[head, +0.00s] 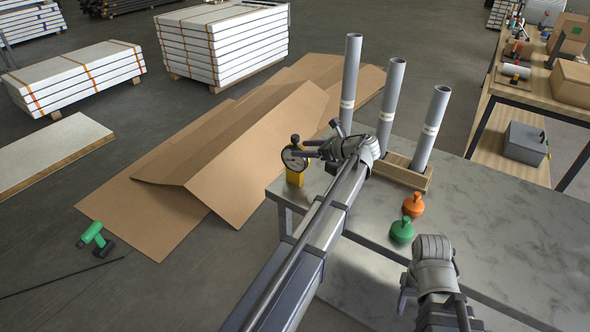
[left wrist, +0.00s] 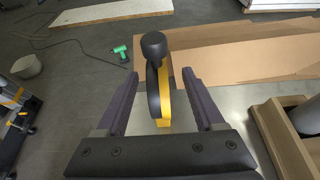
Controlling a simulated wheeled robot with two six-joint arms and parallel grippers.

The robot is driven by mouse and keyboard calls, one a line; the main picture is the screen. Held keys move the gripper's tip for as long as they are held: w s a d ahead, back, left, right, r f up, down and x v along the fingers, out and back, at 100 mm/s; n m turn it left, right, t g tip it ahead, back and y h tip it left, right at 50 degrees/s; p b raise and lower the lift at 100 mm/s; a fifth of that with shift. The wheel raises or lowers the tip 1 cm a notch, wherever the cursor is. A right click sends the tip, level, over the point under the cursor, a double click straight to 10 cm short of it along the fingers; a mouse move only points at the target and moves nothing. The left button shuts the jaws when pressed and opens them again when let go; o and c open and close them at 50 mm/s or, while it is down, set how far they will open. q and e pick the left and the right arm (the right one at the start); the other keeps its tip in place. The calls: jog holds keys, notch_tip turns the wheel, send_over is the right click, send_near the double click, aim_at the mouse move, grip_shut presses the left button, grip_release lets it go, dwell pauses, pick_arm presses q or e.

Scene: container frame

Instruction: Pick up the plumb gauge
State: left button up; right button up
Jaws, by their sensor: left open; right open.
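The plumb gauge (head: 295,178) has a round white dial with a black rim and a yellow base. It stands upright at the left corner of the grey table. My left gripper (head: 308,148) is at the gauge's upper part, with its jaws open. In the left wrist view the gauge (left wrist: 164,95), with its black knob, shows edge-on between the two spread fingers of my left gripper (left wrist: 158,100), with gaps on both sides. My right gripper (head: 405,288) is open and empty, near the table's front edge, partly hidden by its own wrist.
A wooden holder (head: 402,174) with three upright grey tubes stands right of the gauge. An orange knobbed object (head: 413,205) and a green one (head: 402,231) stand in front of it. The table's right part (head: 510,240) is clear. Cardboard sheets (head: 250,130) lie on the floor behind.

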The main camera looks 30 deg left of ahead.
aim_at(299, 148)
pick_arm(q)
jog(key=b+x, duration=0.1)
jog(key=x, duration=0.3)
jog(key=shift+s, duration=0.15)
jog(key=shift+r, duration=0.1)
jog(key=shift+c, duration=0.2)
grip_shut()
dwell(0.9)
